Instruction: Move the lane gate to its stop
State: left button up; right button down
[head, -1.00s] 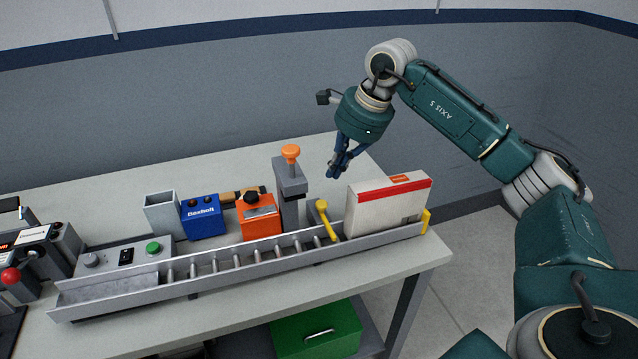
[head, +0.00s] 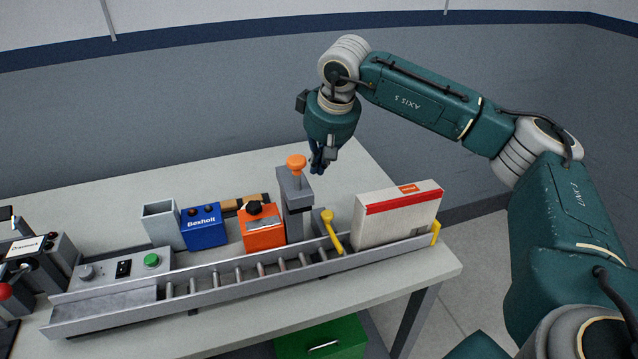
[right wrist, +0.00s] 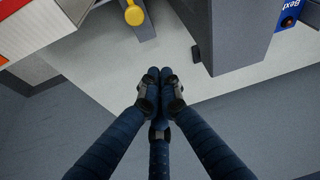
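The lane gate appears to be the yellow lever with a round knob (head: 332,230), at the right part of the roller lane (head: 232,282). It leans across the lane beside a grey block, left of the white box. Its yellow knob (right wrist: 134,14) also shows at the top of the right wrist view. My right gripper (head: 318,168) is above the back of the bench, behind the gate and just right of the orange-knobbed post. Its fingertips (right wrist: 160,76) are together in the right wrist view, with nothing between them. My left gripper is out of view.
The grey post with an orange knob (head: 296,190) stands left of the gate. A white box with a red stripe (head: 396,218) sits on the lane at right. An orange box (head: 263,230) and a blue box (head: 203,228) stand further left. The back right bench top is clear.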

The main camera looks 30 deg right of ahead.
jog(key=b+x, duration=0.3)
jog(key=x, duration=0.2)
jog(key=b+x, duration=0.4)
jog(key=x, duration=0.1)
jog(key=shift+s+f, duration=0.15)
jog(key=shift+f, duration=0.15)
jog(key=s+b, duration=0.1)
jog(key=s, duration=0.2)
jog(key=shift+s+a+r, duration=0.1)
jog(key=shift+s, duration=0.2)
jog(key=shift+s+r, duration=0.1)
jog(key=shift+s, duration=0.1)
jog(key=shift+w, duration=0.1)
